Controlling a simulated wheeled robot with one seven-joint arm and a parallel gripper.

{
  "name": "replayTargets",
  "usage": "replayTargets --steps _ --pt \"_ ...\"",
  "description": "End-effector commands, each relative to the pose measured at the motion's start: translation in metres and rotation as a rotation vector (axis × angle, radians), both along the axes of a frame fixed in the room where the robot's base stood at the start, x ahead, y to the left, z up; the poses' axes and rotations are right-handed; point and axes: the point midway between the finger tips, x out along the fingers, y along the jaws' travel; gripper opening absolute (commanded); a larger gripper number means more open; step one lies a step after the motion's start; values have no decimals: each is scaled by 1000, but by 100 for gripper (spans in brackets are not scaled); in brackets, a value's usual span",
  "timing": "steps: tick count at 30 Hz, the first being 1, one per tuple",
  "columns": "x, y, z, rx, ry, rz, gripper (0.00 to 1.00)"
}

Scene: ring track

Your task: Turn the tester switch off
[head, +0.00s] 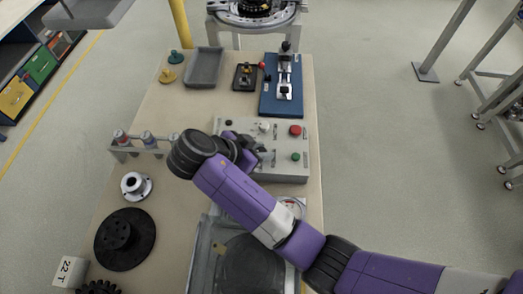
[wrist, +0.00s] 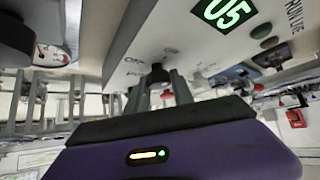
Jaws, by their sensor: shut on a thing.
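The tester is a pale grey box (head: 290,172) in the middle of the table, with a red button (head: 296,130) and a green button (head: 295,156). My gripper (head: 248,152) is over its left part and hides the switch area in the head view. In the wrist view, my gripper (wrist: 160,86) has its two fingers on either side of a black switch knob (wrist: 158,73) on the tester panel (wrist: 185,30) and is shut on it. Small labels stand by the knob, too blurred to read surely. A green display (wrist: 224,10) is lit.
A blue board with a clamp (head: 282,105), a grey tray (head: 203,68) and a small dark block (head: 245,77) lie beyond the tester. A tube rack (head: 140,150), a metal flange (head: 136,185) and a black disc (head: 125,240) are on the left.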

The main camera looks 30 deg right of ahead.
Motion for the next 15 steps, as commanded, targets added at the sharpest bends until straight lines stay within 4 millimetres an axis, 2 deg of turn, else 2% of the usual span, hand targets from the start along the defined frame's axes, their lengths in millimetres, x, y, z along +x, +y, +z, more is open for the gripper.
replayTargets --steps 10,11,13,14,15 --pt "0 0 -1 2 2 -1 0" --pt "0 0 -1 2 2 -1 33" --pt "0 0 -1 2 2 -1 46" --pt "0 0 -1 1 2 -1 51" --pt "0 0 -1 1 2 -1 51"
